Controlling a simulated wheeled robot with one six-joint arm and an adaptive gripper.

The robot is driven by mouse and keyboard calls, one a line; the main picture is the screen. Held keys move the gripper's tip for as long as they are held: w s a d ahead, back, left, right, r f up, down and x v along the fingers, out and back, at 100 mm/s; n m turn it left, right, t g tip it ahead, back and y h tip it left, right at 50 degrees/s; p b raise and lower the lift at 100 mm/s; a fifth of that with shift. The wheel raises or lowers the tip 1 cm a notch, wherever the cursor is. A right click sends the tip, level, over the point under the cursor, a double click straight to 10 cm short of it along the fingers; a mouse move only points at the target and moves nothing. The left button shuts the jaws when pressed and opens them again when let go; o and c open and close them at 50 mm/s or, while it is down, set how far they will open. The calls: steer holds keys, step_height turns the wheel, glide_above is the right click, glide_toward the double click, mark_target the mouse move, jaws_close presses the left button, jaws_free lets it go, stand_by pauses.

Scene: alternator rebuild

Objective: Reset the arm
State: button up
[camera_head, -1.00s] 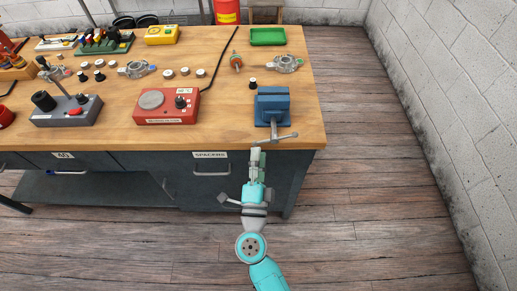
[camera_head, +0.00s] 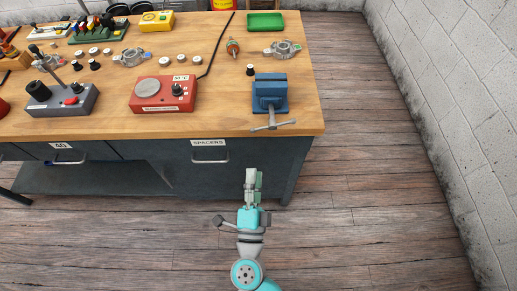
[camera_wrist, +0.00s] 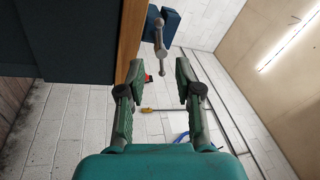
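My gripper (camera_head: 252,174) is in front of the workbench, clear of its front edge, below and slightly left of the blue vise. In the wrist view my gripper (camera_wrist: 159,72) has its two green fingers spread apart with nothing held between them. My arm reaches up from the bottom of the head view, its turquoise links roughly in line.
The workbench (camera_head: 225,124) carries a blue vise (camera_head: 270,95) at its front right corner, its handle bar overhanging. The floor (camera_head: 345,170) to the right is clear.

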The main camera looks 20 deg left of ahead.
steer(key=s+d+n, duration=0.3)
steer(key=s+d, duration=0.1)
steer(key=d, duration=0.5)
steer(key=s+d+n, duration=0.3)
steer(key=s+d, duration=0.2)
steer(key=d, duration=0.4)
steer(key=s+d+n+g+h, duration=0.2)
steer(key=s+d+n, duration=0.1)
steer(key=s, duration=0.5)
steer(key=s+d+r+n+g+h, duration=0.1)
steer(key=s+d+n+g+h, duration=0.1)
steer(key=s+d, duration=0.4)
steer(key=s+n+g, duration=0.1)
steer(key=s, duration=0.1)
steer(key=shift+s+d+r, duration=0.15)
steer(key=shift+s+d, duration=0.05)
steer(key=shift+s, duration=0.2)
